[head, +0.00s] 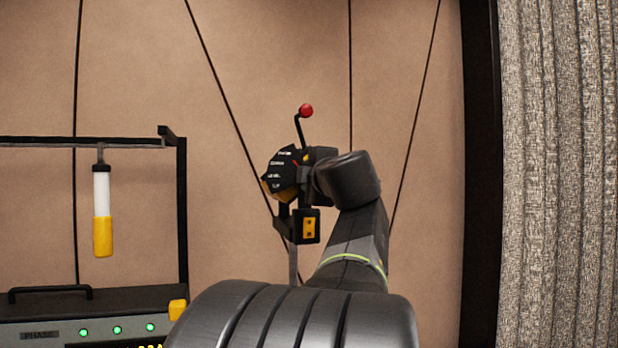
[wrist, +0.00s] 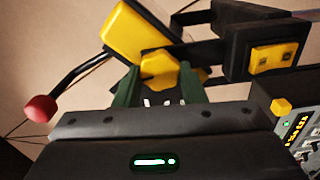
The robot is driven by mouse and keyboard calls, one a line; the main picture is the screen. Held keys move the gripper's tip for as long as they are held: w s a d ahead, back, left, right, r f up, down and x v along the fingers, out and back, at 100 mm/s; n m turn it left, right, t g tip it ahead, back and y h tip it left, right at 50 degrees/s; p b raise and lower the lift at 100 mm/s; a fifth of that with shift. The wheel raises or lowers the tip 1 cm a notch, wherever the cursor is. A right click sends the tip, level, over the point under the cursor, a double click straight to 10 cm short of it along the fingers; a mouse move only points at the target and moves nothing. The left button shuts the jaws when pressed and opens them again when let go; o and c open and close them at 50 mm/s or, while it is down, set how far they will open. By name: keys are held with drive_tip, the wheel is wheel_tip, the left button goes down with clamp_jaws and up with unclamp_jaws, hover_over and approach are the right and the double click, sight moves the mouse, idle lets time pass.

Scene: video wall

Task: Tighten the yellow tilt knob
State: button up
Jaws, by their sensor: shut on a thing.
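In the wrist view, the yellow tilt knob (wrist: 158,70) is a lobed knob at the joint under a yellow-and-black unit (wrist: 137,30). My gripper (wrist: 160,84) has its two green fingers on either side of the knob, shut on it. In the head view, the same unit (head: 284,168) shows a black face with white markings, and a bent lever with a red ball (head: 306,110) rises above it. There my wrist hides the knob and my fingertips.
A black box with a yellow panel (head: 309,227) hangs below the unit. At left stand a black frame (head: 183,210) with a hanging white-and-yellow cylinder (head: 102,215) and a console (head: 40,305) with green lights. Another yellow knob (head: 177,309) sits at its corner. A grey curtain (head: 560,170) is right.

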drive_tip(key=shift+m, duration=1)
drive_tip(key=o, duration=1)
drive_tip(key=b+v, duration=0.2)
drive_tip(key=v, duration=1.1)
drive_tip(key=shift+s+d, duration=0.2)
drive_tip(key=shift+s, duration=0.15)
